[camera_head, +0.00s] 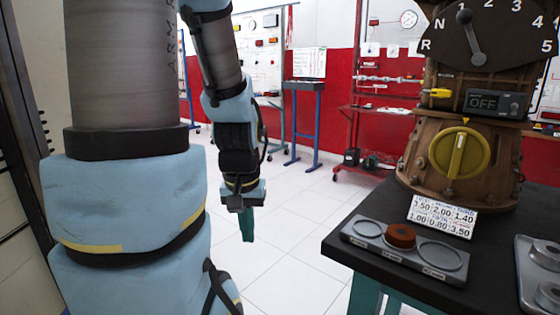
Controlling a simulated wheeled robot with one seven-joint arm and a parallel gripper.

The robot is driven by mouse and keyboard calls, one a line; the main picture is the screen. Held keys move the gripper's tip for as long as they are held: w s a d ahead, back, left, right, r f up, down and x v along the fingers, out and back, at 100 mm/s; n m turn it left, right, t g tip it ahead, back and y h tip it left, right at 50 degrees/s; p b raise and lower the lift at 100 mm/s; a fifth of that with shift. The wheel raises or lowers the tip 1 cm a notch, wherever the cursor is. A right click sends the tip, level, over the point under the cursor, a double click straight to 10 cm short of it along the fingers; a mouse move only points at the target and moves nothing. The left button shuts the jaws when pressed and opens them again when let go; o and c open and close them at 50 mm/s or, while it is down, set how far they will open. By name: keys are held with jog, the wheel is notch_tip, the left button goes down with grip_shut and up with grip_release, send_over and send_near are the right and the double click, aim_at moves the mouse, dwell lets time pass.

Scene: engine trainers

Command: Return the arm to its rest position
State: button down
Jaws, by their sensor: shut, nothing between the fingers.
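My gripper (247,224) hangs at the end of my arm, left of the middle of the head view. It points straight down over the tiled floor. Its teal fingers are together, with nothing held between them. It is apart from the dark table (345,240) to its right and touches nothing. My arm's blue-padded links fill the left side of the view.
On the table stand a brown engine trainer with a yellow knob (459,153), a gear dial (478,45) and a box reading OFF (497,103). A grey tray (446,265) holds a rust-coloured disc (401,235). Floor between arm and table is clear.

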notch_tip(320, 180, up, 17)
jog(key=p, duration=1.5)
